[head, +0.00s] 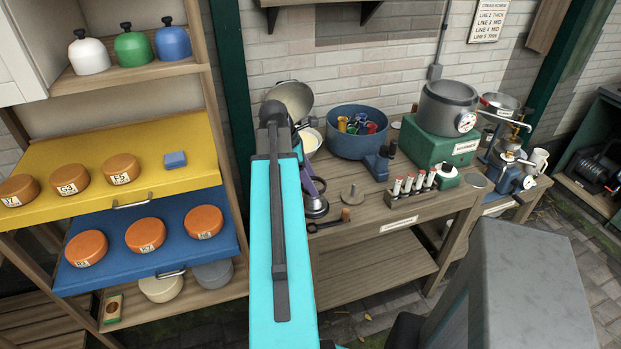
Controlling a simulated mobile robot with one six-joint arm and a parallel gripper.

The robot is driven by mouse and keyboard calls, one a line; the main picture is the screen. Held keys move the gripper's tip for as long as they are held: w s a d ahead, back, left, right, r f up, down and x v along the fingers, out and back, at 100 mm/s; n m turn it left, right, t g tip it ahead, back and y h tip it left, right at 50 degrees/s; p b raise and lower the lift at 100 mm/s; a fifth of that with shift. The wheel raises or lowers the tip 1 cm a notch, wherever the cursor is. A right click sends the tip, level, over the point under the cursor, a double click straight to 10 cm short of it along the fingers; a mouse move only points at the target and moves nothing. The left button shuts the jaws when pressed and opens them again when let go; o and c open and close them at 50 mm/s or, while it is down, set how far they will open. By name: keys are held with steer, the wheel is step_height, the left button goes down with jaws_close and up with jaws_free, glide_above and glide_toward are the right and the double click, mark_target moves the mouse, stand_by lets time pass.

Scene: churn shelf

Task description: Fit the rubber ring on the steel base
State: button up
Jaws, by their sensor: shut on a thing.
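My turquoise arm reaches up the middle of the head view, and my gripper (317,187) hangs past its right side over the workbench, partly hidden by the arm. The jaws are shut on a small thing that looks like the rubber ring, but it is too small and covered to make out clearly. A round steel piece with dark rims (316,207) is just below the jaws. I cannot tell if they touch.
A dark spanner (328,226) lies at the bench's front edge. Behind stand a blue tub (357,144) of coloured pieces and a green warmer (437,148). A rack of vials (411,198) is to the right. Left are shelves with a yellow tray (150,150) and a blue tray (215,222).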

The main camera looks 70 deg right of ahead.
steer(key=shift+f, duration=3.2)
stand_by(3.3)
steer(key=o, duration=1.1)
steer(key=shift+c, duration=0.2)
steer(key=shift+o, duration=0.6)
steer(key=shift+o, duration=1.1)
steer(key=shift+r, duration=0.1)
